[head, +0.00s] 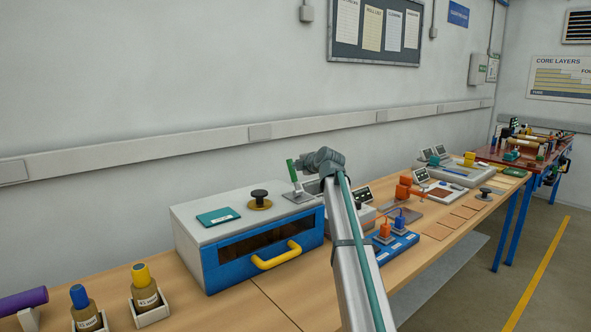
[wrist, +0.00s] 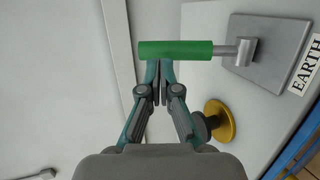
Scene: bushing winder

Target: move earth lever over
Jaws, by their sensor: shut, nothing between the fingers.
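The earth lever has a green handle (head: 292,171) that stands up from a grey metal plate (head: 298,197) on top of the blue and white box. In the wrist view the green handle (wrist: 175,49) lies across the picture, its metal shank running right to the plate (wrist: 270,50) beside an EARTH label (wrist: 305,68). My gripper (wrist: 160,64) is shut and empty. Its fingertips are right at the side of the handle near its free end; I cannot tell whether they touch. In the head view my gripper (head: 308,161) is just right of the handle, its fingertips unclear.
The box (head: 200,245) has a yellow front handle (head: 275,256), a black knob on a brass base (head: 260,200) and a teal pad (head: 217,216) on top. The brass-based knob (wrist: 218,122) is close to my fingers. The wall is behind the box; bottles stand at the left.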

